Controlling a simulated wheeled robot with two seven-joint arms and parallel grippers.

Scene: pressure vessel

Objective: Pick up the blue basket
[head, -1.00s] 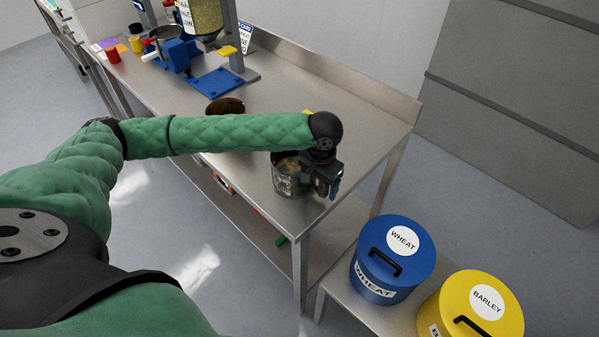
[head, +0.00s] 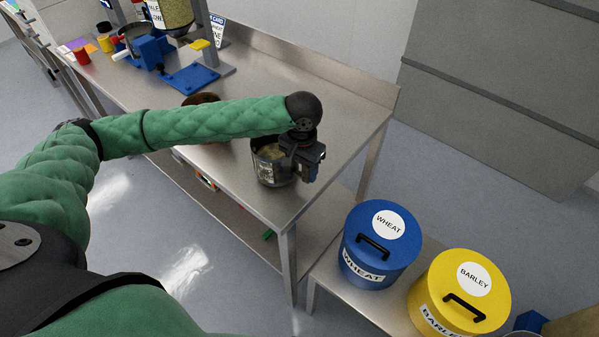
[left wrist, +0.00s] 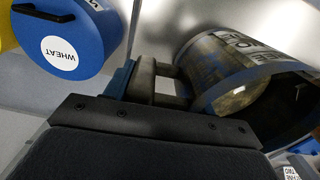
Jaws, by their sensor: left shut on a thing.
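A steel pot (head: 268,168) with a label on its side stands at the front right corner of the steel table. My left gripper (head: 308,160) is at the pot's right side. In the left wrist view the fingers (left wrist: 160,85) are closed beside the pot (left wrist: 225,70), apparently on its handle; the exact contact is hidden. No basket is clearly seen. A small blue thing (head: 530,321) shows at the lower right edge, partly cut off, and I cannot tell whether it is the basket. My right gripper is not in view.
A blue WHEAT drum (head: 350,250) and a yellow BARLEY drum (head: 490,300) stand on a low bench right of the table. A blue stand (head: 195,78) and a brown round thing (head: 200,98) are further back. The table's right part (head: 320,100) is clear.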

